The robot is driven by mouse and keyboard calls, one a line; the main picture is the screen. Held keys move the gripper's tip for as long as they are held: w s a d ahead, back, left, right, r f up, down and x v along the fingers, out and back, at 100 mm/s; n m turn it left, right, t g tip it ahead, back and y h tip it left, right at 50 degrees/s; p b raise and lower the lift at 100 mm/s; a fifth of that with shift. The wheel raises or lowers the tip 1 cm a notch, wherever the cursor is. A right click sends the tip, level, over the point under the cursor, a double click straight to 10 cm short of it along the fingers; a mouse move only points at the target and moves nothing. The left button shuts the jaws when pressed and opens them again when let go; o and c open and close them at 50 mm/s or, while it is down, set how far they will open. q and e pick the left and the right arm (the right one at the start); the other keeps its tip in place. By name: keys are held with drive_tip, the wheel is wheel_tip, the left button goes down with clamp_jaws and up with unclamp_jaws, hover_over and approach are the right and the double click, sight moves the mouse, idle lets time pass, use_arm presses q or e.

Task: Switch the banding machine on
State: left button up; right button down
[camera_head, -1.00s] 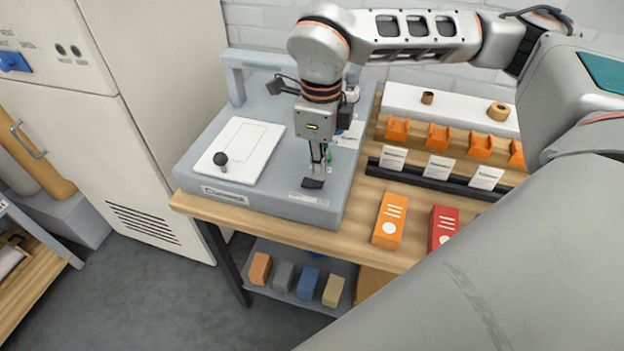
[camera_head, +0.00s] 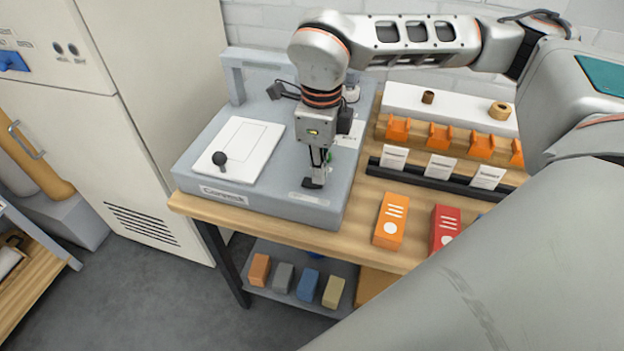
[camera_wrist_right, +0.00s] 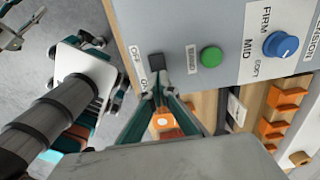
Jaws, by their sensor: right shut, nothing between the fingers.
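The banding machine (camera_head: 265,187) is a grey box on the wooden bench, with a white plate and a black ball knob on top. My right gripper (camera_head: 314,183) points down over the right front part of its top. It is shut and empty. In the right wrist view its fingertips (camera_wrist_right: 160,92) are close to a small black switch (camera_wrist_right: 157,62) with OFF and ON labels beside it. I cannot tell whether they touch it or which way it is set. The head view does not show the switch clearly. My left gripper is not seen.
A green button (camera_wrist_right: 210,57) and a blue knob (camera_wrist_right: 281,46) sit near the switch. An orange box (camera_head: 390,220) and a red box (camera_head: 444,228) stand on the bench to the right. Orange holders (camera_head: 438,137) line the back. A tall cabinet (camera_head: 160,110) stands at left.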

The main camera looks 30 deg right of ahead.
drive_tip(key=shift+f, duration=0.4)
drive_tip(key=shift+r+p, duration=1.45)
drive_tip(key=shift+r, duration=0.95)
drive_tip(key=shift+r+p, duration=0.8)
drive_tip(key=shift+r, duration=0.4)
drive_tip(key=shift+f, duration=0.1)
